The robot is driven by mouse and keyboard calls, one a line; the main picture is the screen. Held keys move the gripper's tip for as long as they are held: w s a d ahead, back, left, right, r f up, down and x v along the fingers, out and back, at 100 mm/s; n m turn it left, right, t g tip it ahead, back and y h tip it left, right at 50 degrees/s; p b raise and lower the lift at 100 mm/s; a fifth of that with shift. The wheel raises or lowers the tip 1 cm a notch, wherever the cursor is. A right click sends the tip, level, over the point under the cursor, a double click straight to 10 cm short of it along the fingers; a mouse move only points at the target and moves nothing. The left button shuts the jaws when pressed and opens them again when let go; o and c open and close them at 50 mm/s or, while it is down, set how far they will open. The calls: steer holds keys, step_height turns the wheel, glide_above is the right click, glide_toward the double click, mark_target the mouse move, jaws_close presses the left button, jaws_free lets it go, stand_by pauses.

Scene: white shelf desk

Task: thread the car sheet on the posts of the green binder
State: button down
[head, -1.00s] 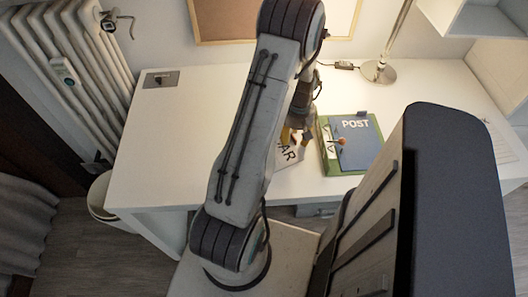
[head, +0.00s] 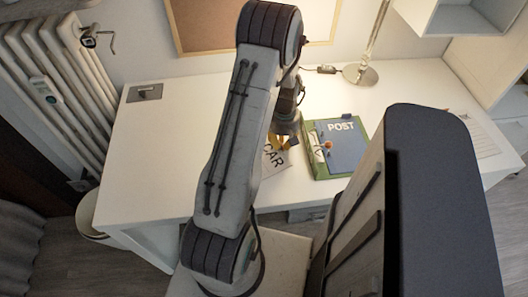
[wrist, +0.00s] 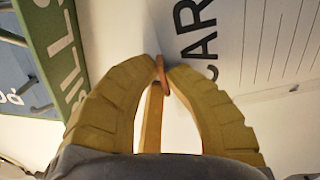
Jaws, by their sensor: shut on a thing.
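The car sheet (head: 272,160) is white with black letters CAR and lies left of the green binder (head: 330,177) on the desk. In the wrist view the sheet (wrist: 275,50) also shows ruled lines. My gripper (wrist: 162,70) has yellow fingers whose tips are shut on a small orange tab at the sheet's near edge. The green binder (wrist: 62,45) is at upper left there, apart from the fingers. A blue sheet marked POST (head: 345,150) lies on the binder, with an orange tab.
A lamp base (head: 360,73) stands behind the binder. A white shelf (head: 470,35) is at upper right, and another paper (head: 480,135) lies at the desk's right. A radiator (head: 60,75) stands at left.

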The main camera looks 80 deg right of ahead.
steer(key=d+r+m+p, duration=0.35)
steer(key=r+m, duration=0.45)
steer(key=r, duration=0.9)
steer(key=w+a+f+n, duration=0.2)
steer(key=w+a, duration=0.1)
steer(key=w, duration=0.8)
steer(key=w+a+f+n, duration=0.1)
steer(key=w+a+n, duration=0.2)
steer(key=w, duration=0.7)
steer(key=w+a+f+n, duration=0.2)
steer(key=w+a, duration=0.1)
steer(key=w, duration=0.8)
steer(key=w+a+f+n, duration=0.1)
steer(key=w+a+n, duration=0.2)
steer(key=w+a, duration=0.4)
steer(key=w+a+f+n, duration=0.15)
steer(key=w+a, duration=0.25)
steer(key=a, duration=0.5)
steer(key=w+a+n, duration=0.1)
steer(key=a+n, duration=0.1)
steer(key=a, duration=0.7)
steer(key=w+a+n, duration=0.2)
steer(key=a+n, duration=0.1)
steer(key=a, duration=0.6)
steer(key=shift+w+a+f+n, duration=0.15)
steer(key=shift+w+f+n, duration=0.2)
steer(key=shift+f, duration=0.1)
